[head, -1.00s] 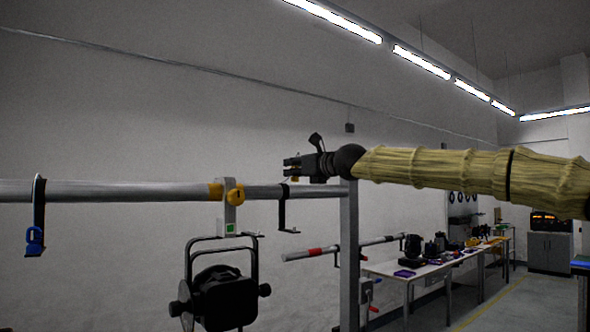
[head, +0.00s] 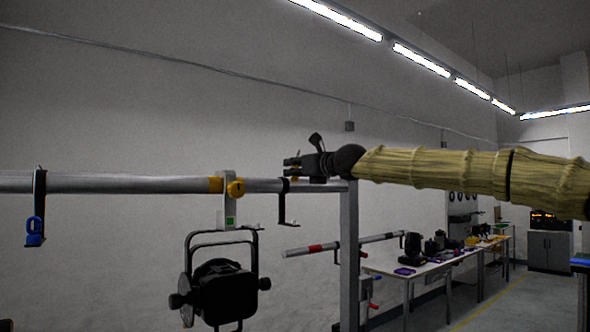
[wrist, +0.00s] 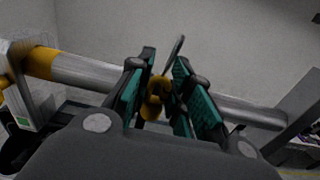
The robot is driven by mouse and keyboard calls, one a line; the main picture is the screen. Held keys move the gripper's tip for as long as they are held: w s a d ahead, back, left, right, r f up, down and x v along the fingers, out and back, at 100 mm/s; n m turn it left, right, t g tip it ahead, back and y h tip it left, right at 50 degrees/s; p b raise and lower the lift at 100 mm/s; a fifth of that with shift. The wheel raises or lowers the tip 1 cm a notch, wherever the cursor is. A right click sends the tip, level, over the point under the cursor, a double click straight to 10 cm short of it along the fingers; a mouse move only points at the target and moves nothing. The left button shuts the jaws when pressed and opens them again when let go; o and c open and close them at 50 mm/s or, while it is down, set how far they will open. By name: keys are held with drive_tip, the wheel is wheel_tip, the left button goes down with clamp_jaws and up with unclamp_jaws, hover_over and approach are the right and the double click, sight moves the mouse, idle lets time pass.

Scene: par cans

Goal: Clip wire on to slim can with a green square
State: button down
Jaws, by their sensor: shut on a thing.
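The can with the green square is a black lamp (head: 222,290) hanging in its yoke from the metal bar (head: 120,184). The green square (head: 230,221) is on its pale clamp, which also has an orange knob (head: 236,188). In the wrist view the green square (wrist: 22,122) is at the far left. My gripper (head: 290,168) is beside the bar, right of that clamp. In the wrist view my gripper (wrist: 163,75) is shut on a yellow clip (wrist: 156,98), between its teal finger pads. This appears to be the wire's clip; most of the wire is hidden.
A black hook (head: 284,203) hangs from the bar below my gripper. A blue clip (head: 35,230) hangs on a dark strap at the left. An upright post (head: 348,255) stands at the bar's right end. Tables with equipment (head: 430,262) line the wall behind.

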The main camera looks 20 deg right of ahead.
drive_tip(key=shift+f+b, duration=4.3)
drive_tip(key=shift+f, duration=0.4)
idle(0.4)
idle(0.3)
drive_tip(key=shift+s+a+f+b, duration=0.1)
drive_tip(key=shift+s+a+b, duration=0.6)
drive_tip(key=shift+a+b, duration=1)
drive_tip(key=shift+s+a+f+b, duration=0.1)
drive_tip(key=shift+s+a+b, duration=0.85)
drive_tip(key=shift+a, duration=1.15)
drive_tip(key=shift+s+a+b, duration=0.45)
drive_tip(key=shift+a+b, duration=1.25)
drive_tip(key=shift+a, duration=0.2)
